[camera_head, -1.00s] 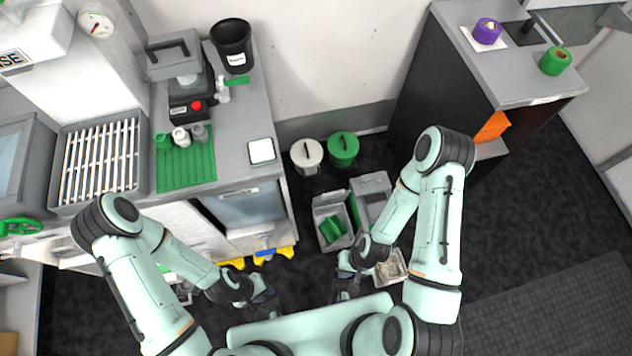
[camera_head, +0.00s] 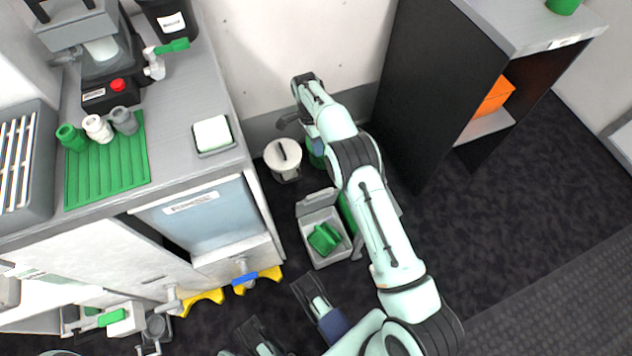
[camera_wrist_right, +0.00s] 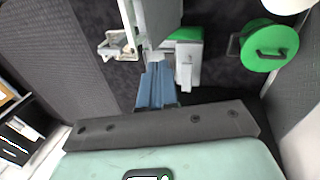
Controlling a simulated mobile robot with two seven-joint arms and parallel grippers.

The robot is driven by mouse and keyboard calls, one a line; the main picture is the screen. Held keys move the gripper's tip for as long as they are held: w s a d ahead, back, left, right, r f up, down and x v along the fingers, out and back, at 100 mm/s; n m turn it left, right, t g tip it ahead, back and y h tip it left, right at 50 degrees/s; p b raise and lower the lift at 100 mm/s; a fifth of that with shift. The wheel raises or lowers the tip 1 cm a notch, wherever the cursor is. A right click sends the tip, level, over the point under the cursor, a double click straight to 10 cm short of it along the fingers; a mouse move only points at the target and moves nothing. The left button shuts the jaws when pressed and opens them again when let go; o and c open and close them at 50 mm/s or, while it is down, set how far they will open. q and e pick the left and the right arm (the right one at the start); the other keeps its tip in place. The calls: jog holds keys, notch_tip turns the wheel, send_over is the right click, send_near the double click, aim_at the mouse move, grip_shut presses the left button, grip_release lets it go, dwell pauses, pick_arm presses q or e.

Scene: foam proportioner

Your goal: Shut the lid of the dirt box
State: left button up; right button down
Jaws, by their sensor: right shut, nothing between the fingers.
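An open grey box (camera_head: 309,244) stands on the dark floor in the head view, with a green object (camera_head: 323,238) inside. I take it as the dirt box, but I cannot be sure. In the right wrist view, a pale upright panel (camera_wrist_right: 152,22), which looks like its raised lid, stands beside a green and grey part (camera_wrist_right: 187,62). My right gripper (camera_wrist_right: 155,75) is shut and empty, its blue-grey fingers close to the panel's lower edge; touching or apart, I cannot tell. In the head view my right arm hides the area right of the box.
A white round bin (camera_head: 283,156) stands behind the box, by the wall. A green lidded bin (camera_wrist_right: 268,45) is right of my gripper in the wrist view. A counter (camera_head: 180,195) is on the left, a dark cabinet (camera_head: 430,95) on the right. Floor (camera_head: 480,240) is clear at the right.

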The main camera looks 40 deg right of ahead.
pick_arm(q)
jog(key=shift+w+f+b, duration=0.3)
jog(key=shift+f+b, duration=0.05)
jog(key=shift+f, duration=0.25)
pick_arm(e)
jog(key=s+a+f+m, duration=0.1)
jog(key=s+a+f, duration=0.2)
jog(key=s+f, duration=0.3)
jog(key=shift+a+f+y, duration=0.15)
jog(key=shift+f+y, duration=0.15)
jog(key=shift+f, duration=1.45)
pick_arm(q)
jog(key=shift+w+r, duration=0.1)
